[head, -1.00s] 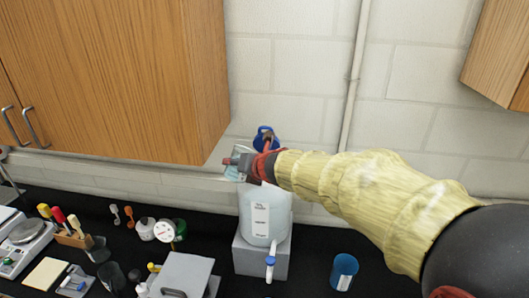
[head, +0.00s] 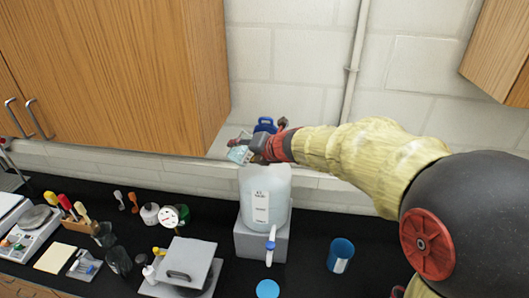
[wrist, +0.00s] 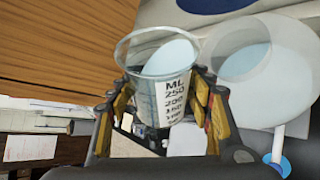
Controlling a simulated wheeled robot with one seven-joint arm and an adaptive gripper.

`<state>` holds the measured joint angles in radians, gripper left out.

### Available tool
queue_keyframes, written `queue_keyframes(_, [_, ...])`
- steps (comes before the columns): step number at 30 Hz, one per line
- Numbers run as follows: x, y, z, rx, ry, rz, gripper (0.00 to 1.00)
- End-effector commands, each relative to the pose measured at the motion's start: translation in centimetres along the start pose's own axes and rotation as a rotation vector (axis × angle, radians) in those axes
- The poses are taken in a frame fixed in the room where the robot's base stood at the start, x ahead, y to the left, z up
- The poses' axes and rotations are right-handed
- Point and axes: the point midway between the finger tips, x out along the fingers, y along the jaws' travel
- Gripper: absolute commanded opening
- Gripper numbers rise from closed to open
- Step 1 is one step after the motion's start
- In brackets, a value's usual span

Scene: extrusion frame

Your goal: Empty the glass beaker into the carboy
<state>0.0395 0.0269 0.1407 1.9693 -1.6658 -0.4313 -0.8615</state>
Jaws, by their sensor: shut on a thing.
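The glass beaker (wrist: 160,92), clear with dark volume marks, is held between the yellow-and-black fingers of my gripper (wrist: 165,120). It holds a pale bluish liquid whose surface slants up to the right in the wrist view. In the head view my gripper (head: 258,149) and the beaker (head: 240,153) are at the top of the carboy, slightly left of its middle. The carboy (head: 265,190) is translucent with a white label and a blue-tipped spigot. It also shows right of the beaker in the wrist view (wrist: 262,95). The gripper partly hides its top. No liquid stream shows.
The carboy stands on a grey block (head: 248,245). A blue cup (head: 341,255) stands to its right. A grey-lidded device (head: 187,262), bottles and a rack of tools (head: 75,222) stand to its left. A wooden cabinet (head: 115,70) hangs close to the upper left.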

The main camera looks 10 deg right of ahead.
Motion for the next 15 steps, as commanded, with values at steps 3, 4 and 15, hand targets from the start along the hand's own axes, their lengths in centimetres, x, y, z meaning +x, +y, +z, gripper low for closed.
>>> queue_keyframes(3, [-0.20,0.28,0.23,0.021,0.008,0.010,0.23])
queue_keyframes(4, [-0.24,0.32,0.27,0.027,0.010,0.012,0.23])
queue_keyframes(15, [-0.32,0.42,0.31,0.066,0.028,0.028,0.23])
